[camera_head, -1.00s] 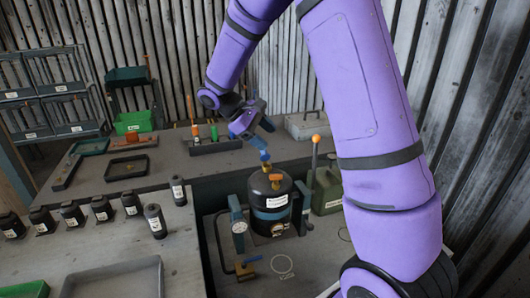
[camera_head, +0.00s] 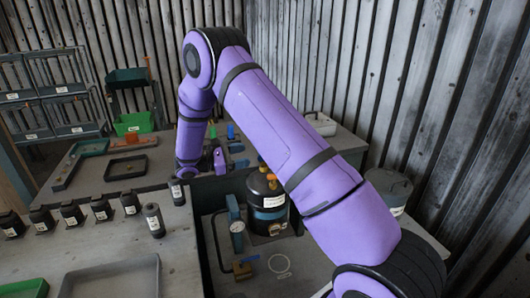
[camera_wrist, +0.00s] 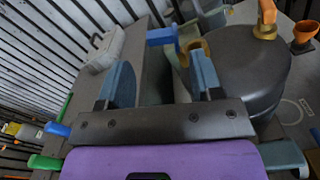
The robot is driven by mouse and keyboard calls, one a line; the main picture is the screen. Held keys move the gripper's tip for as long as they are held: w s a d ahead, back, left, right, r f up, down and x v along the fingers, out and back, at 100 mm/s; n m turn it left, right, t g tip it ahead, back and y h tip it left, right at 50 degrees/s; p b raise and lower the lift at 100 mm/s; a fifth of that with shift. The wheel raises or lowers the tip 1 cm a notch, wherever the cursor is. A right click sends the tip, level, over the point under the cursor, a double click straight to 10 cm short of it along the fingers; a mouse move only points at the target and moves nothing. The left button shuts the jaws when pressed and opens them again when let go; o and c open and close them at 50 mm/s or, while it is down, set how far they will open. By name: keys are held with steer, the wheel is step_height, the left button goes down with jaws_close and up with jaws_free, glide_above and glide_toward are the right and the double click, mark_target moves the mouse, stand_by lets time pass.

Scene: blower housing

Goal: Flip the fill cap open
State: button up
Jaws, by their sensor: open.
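The black tank (camera_head: 268,205) stands upright in the recess in the head view, partly hidden by my arm. An orange cap-like part (camera_head: 272,182) sits on its top.
A gauge (camera_head: 237,227) on a blue post stands left of the tank. Several black bottles (camera_head: 103,208) line the left bench. A pale box (camera_wrist: 103,48) lies on the back bench. An orange funnel (camera_wrist: 304,32) shows at the wrist view's right edge. A grey lidded pot (camera_head: 388,188) stands right.

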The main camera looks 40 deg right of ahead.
steer(key=x, duration=0.8)
steer(key=shift+s+d, duration=0.15)
steer(key=shift+d, duration=0.2)
steer(key=c, duration=0.8)
